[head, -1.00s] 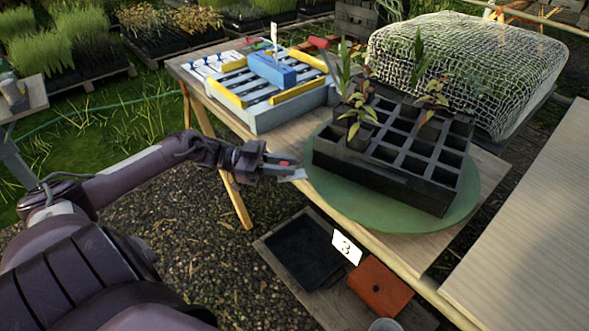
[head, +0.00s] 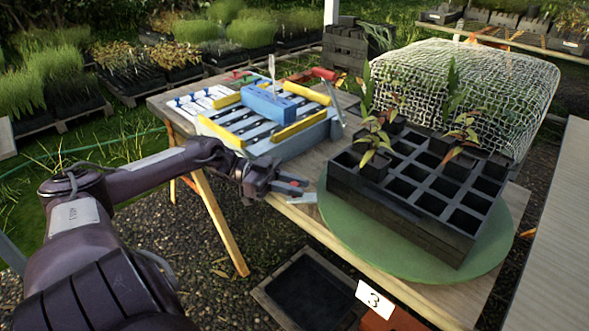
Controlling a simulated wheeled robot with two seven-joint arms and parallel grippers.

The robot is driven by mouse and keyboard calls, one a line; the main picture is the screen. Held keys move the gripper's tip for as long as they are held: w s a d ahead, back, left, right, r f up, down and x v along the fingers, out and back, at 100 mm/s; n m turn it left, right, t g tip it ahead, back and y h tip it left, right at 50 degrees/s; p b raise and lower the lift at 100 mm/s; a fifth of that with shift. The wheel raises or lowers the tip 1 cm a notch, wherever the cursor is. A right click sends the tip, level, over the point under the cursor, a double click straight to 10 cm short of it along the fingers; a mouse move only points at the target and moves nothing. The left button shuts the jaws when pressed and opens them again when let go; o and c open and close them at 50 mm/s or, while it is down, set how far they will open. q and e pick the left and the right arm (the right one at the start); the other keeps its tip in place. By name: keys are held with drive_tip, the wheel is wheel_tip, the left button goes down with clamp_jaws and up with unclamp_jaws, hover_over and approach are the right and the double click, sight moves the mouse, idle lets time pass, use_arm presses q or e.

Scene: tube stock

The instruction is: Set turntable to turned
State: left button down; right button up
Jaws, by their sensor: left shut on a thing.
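The turntable (head: 400,268) is a round green disc on the wooden table, with a black celled tray (head: 395,212) on top. The tray holds several leafy seedlings in some cells. My left gripper (head: 293,186) is at the disc's left rim, near the tray's left corner. It is shut on a small reddish piece there, which looks like the turntable's handle; the fingers hide most of it. A small white plate (head: 303,198) shows just below the fingertips, beside the rim. My right gripper is not in view.
A grey and yellow slatted frame (head: 300,130) with a blue block (head: 268,104) stands left of the turntable. A mesh-covered mound (head: 480,85) is behind the tray. A card marked 3 (head: 374,299) is below the table's front edge. A pale bench (head: 550,220) lies right.

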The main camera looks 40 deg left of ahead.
use_arm(q)
drive_tip(key=shift+w+a+r, duration=0.1)
drive_tip(key=shift+a+r, duration=0.05)
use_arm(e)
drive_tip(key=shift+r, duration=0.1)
use_arm(q)
drive_tip(key=c, duration=1.5)
unclamp_jaws()
drive_tip(key=shift+o, duration=1)
drive_tip(key=shift+w, duration=0.15)
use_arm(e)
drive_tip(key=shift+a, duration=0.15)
use_arm(q)
drive_tip(key=shift+a, duration=0.2)
drive_tip(key=b+v, duration=0.2)
drive_tip(key=v, duration=0.5)
drive_tip(key=shift+s+a, duration=0.25)
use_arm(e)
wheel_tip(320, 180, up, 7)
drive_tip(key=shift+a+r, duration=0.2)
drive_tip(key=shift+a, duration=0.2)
